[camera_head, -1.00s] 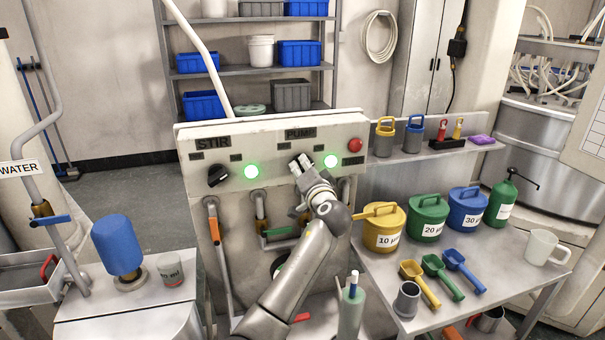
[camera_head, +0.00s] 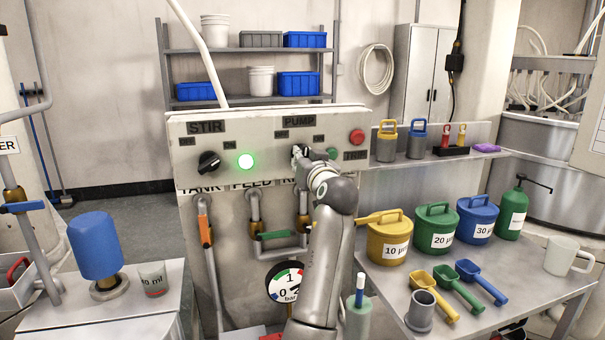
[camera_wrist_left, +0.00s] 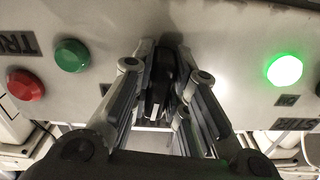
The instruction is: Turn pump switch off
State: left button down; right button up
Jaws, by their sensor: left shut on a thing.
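The pump switch is a black knob (camera_wrist_left: 160,88) under the PUMP label on the panel. In the wrist view it sits between the fingers of my left gripper (camera_wrist_left: 161,100), which is shut on it. In the head view my left gripper (camera_head: 303,157) reaches the panel from below and mostly hides the knob. The pump lamp (camera_head: 332,153) just right of it is dark green, unlit; it also shows unlit in the wrist view (camera_wrist_left: 71,55). My right gripper is out of view.
The STIR knob (camera_head: 208,162) and its lit green lamp (camera_head: 245,161) are left on the panel. A red TRIP button (camera_head: 357,136) is at the right. Below are pipes with valve handles and a pressure gauge (camera_head: 286,281). Lidded pots, including a yellow one (camera_head: 389,240), stand right.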

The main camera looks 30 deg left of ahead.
pick_arm(q)
jog(key=shift+f+n+b, duration=0.1)
jog(key=shift+n+b, duration=0.6)
jog(key=shift+n, duration=0.1)
jog(key=c, duration=1.4)
grip_release()
jog(key=shift+d, duration=0.1)
jog(key=v, duration=0.7)
jog(key=shift+s+d, duration=0.15)
